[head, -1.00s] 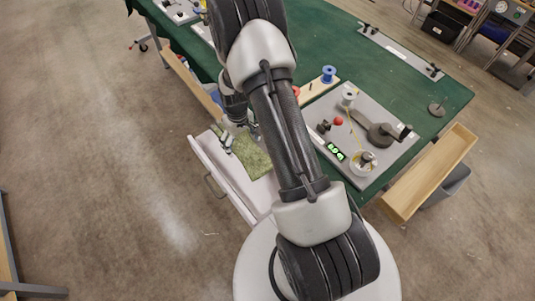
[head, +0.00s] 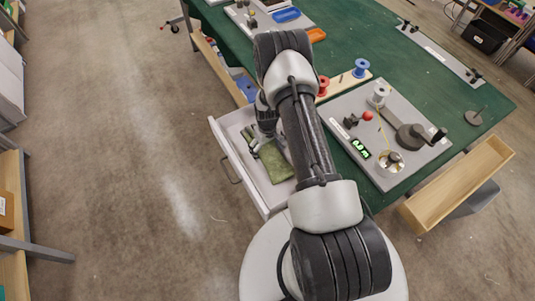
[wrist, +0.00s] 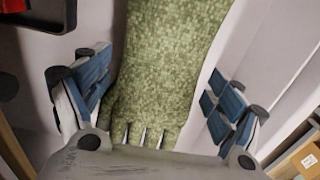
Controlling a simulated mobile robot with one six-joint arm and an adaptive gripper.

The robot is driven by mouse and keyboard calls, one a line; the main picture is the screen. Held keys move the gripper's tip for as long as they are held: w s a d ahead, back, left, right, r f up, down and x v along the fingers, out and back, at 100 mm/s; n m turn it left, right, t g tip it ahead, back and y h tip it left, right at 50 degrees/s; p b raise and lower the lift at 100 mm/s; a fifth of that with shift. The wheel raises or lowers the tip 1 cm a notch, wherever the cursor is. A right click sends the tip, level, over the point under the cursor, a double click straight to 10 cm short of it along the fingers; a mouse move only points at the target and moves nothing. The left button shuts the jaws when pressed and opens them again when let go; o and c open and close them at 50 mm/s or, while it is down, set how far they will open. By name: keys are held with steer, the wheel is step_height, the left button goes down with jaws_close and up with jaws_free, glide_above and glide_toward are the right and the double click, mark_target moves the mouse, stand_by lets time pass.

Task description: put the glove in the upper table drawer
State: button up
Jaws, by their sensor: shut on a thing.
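The green mottled glove (head: 274,162) is over the open white drawer (head: 232,154) at the near side of the green table, and within its outline in the head view. I cannot tell whether it touches the drawer floor. My gripper (head: 262,143) is at the glove's left end, shut on it. In the wrist view, the glove (wrist: 165,75) runs away from my gripper (wrist: 155,105), between the two blue-padded fingers, with its finger ends nearest the palm. My arm hides part of the drawer's right side.
On the green table (head: 405,75) stand a grey board (head: 345,105) with a winding device, a red spool (head: 323,86) and a blue spool (head: 362,68). An open wooden drawer (head: 460,185) juts out at the right. Bare floor lies left of the white drawer.

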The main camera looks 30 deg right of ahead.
mark_target(267, 150)
steer(key=shift+f+b, duration=0.45)
steer(key=shift+f, duration=1.3)
steer(key=shift+f, duration=0.2)
steer(key=o, duration=0.9)
steer(key=shift+r, duration=0.2)
